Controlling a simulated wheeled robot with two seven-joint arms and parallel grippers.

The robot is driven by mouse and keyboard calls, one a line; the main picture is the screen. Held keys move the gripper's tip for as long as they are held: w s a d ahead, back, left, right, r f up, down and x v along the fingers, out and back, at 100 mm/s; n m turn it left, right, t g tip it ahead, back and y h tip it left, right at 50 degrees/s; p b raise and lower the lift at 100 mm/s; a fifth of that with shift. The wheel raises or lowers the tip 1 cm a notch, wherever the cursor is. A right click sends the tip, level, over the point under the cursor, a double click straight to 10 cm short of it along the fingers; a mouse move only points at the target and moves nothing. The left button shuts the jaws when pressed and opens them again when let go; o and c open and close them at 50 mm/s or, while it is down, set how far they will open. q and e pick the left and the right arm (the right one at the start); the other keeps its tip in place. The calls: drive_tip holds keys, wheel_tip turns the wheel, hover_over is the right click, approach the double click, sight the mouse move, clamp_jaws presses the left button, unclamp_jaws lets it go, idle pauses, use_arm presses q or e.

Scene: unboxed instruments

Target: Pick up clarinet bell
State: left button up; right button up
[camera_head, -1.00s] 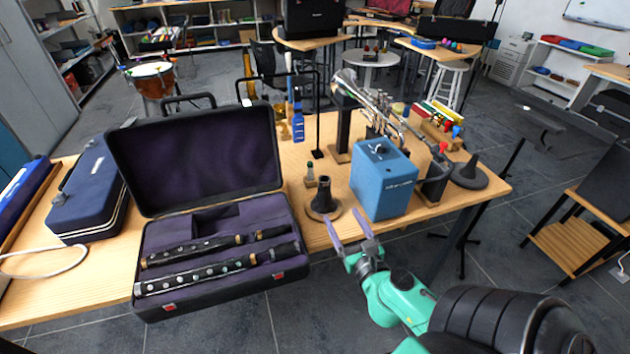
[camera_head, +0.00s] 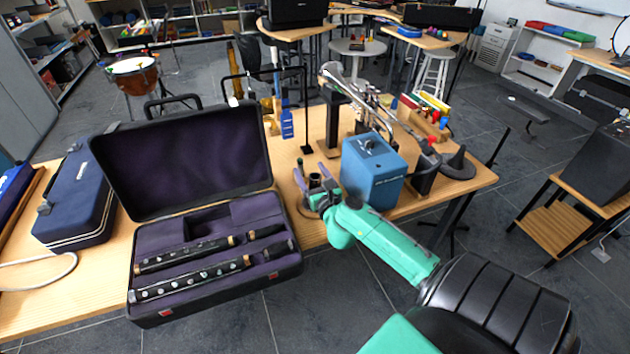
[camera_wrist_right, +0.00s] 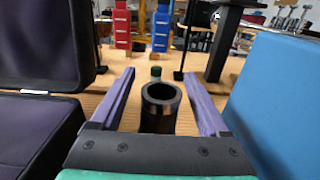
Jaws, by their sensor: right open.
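The clarinet bell (camera_wrist_right: 160,101) is a black flared piece with an open round top, upright on the table beside the case. In the right wrist view it stands between the two purple fingers of my right gripper (camera_wrist_right: 160,95), with a gap on either side. My right gripper (camera_head: 315,180) is open around it in the head view, where hand and fingers hide most of the bell. My left gripper is not in view.
A blue box (camera_head: 374,172) stands close to the right of my right gripper. A trumpet (camera_head: 345,85) on a stand is behind it. A small green-topped bottle (camera_wrist_right: 156,73) stands just behind the bell. A closed blue case (camera_head: 78,200) lies far left.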

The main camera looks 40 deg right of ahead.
drive_tip(key=shift+s, duration=0.1)
clamp_jaws()
